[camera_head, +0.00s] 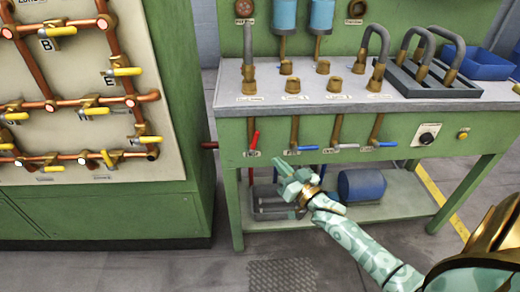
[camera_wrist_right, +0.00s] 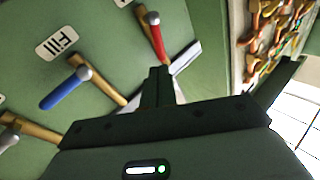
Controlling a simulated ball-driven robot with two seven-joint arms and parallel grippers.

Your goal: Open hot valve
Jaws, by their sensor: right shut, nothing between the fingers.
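The red-handled valve (camera_head: 254,141) hangs from a brass pipe on the green bench front, at the left end of the row. Its label is too small to read in the head view. In the right wrist view the red handle (camera_wrist_right: 155,38) is just beyond the fingertips, tilted on its pipe. My right gripper (camera_head: 284,170) is shut and empty, below and right of the red handle and apart from it. It also shows in the wrist view (camera_wrist_right: 163,85). I cannot see my left gripper.
The bench's lower shelf (camera_head: 400,210) holds a blue cylinder (camera_head: 361,186). A panel with copper pipes (camera_head: 75,103) stands at the left.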

